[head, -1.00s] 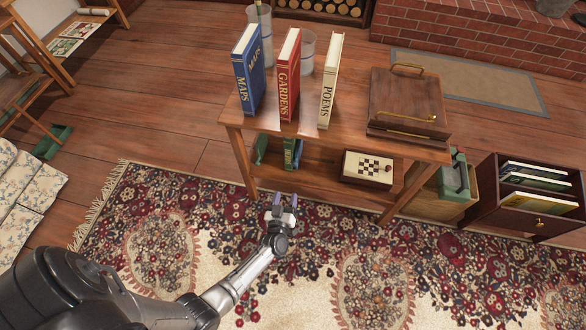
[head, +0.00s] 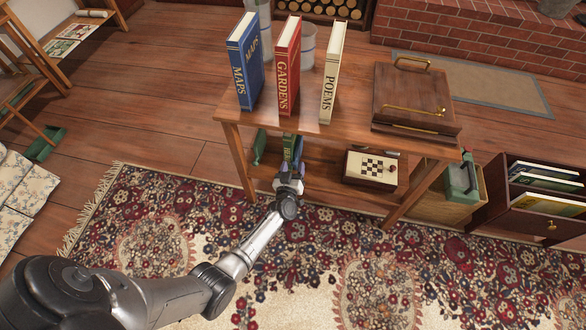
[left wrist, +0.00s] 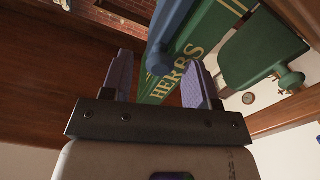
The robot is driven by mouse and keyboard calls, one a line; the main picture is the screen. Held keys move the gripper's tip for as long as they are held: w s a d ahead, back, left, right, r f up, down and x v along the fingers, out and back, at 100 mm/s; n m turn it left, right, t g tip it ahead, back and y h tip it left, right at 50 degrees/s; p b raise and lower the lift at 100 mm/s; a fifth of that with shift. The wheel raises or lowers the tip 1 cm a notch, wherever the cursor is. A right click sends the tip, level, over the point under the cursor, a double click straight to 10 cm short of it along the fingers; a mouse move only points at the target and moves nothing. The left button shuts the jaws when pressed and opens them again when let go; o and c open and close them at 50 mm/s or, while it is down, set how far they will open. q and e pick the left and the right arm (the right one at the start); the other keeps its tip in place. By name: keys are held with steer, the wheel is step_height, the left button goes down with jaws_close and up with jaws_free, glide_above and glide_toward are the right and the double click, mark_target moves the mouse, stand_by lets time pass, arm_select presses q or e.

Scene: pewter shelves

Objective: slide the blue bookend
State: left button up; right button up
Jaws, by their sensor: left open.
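The blue bookend (left wrist: 172,32) shows in the left wrist view as a blue post with a rounded knob, beside a green book lettered HERBS (left wrist: 195,50). The book also shows on the lower shelf in the head view (head: 289,146). A green bookend (left wrist: 262,50) with a knob is on the book's other side; it shows in the head view (head: 260,146). My left gripper (left wrist: 158,82) is open, its purple-grey fingers either side of the blue knob and the lower book spine. I cannot tell whether they touch. The right gripper is out of view.
On the table top (head: 350,135) stand the MAPS (head: 245,65), GARDENS (head: 288,70) and POEMS (head: 332,75) books and a wooden box (head: 412,100). A chessboard box (head: 370,168) is on the lower shelf to the right. Table legs flank the shelf.

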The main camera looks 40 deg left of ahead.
arm_select(q)
steer(key=shift+c, duration=0.3)
jaws_close()
stand_by(0.3)
